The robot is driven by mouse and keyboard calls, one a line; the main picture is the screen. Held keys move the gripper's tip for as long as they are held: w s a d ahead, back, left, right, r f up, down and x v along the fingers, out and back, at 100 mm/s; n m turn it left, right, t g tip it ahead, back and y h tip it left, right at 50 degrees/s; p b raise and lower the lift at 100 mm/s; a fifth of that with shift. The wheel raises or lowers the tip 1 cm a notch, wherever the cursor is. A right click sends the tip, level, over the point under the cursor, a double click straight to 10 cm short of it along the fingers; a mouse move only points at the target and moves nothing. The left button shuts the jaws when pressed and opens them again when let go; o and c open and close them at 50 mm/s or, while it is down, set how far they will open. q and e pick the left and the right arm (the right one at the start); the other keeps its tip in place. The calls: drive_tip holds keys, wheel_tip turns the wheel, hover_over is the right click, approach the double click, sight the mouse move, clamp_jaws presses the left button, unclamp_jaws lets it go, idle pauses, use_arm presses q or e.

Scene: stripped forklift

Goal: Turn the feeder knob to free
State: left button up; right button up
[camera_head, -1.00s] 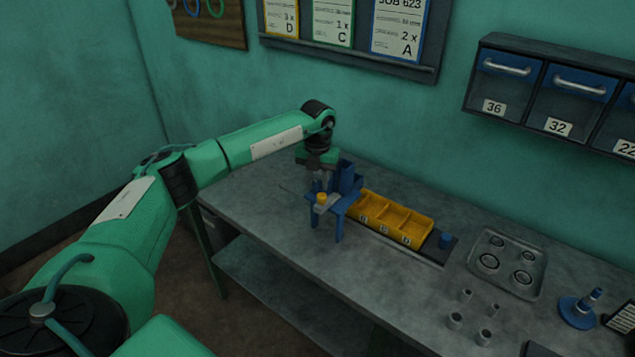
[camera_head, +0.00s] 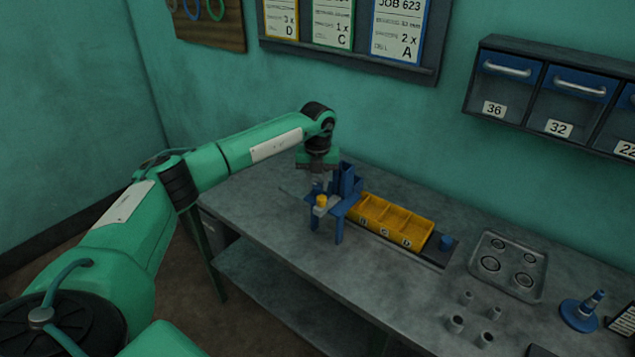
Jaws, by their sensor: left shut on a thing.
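The blue feeder (camera_head: 339,221) stands on the grey bench, at the left end of a yellow bin row. A small yellow cap (camera_head: 321,201) and a grey block show on its front. My left gripper (camera_head: 319,184) points down at the top of the feeder, just behind the yellow cap. It is shut on a small part there, which looks to be the feeder knob. The fingers and feeder hide most of that part, so its setting cannot be read. My right gripper is not in view.
The yellow bins (camera_head: 392,222) sit right of the feeder. Farther right are a grey tray (camera_head: 509,265) with rings, several small grey cylinders and a blue stand (camera_head: 580,312). Blue drawers (camera_head: 575,90) hang on the wall. The bench's left front is clear.

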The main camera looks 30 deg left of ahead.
use_arm(q)
drive_tip(key=o, duration=1)
drive_tip(key=shift+w+r, duration=0.1)
drive_tip(key=shift+r, duration=0.05)
drive_tip(key=shift+c, duration=0.2)
